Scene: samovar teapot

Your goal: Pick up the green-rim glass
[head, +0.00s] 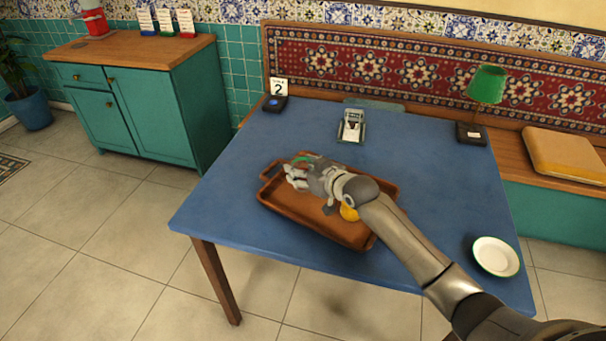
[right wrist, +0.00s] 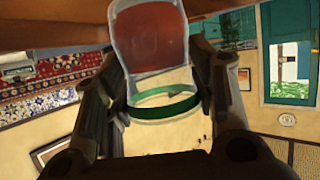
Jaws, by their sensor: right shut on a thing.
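The green-rim glass (right wrist: 155,45) is clear with a green band and stands between the two dark fingers of my right gripper (right wrist: 166,72) in the right wrist view. The fingers are shut on its sides. In the head view my right gripper (head: 300,175) is over the left part of the brown tray (head: 312,226), and a bit of the glass's green rim (head: 303,159) shows beside it. The rest of the glass is mostly hidden there. I cannot tell whether it touches the tray. My left gripper is not in view.
An orange fruit-like thing (head: 348,212) is on the tray beside my right wrist. The blue table (head: 235,190) also bears a metal holder (head: 352,126), a number stand (head: 276,98), a green lamp (head: 487,86) and a white plate (head: 495,256). The table's left side is clear.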

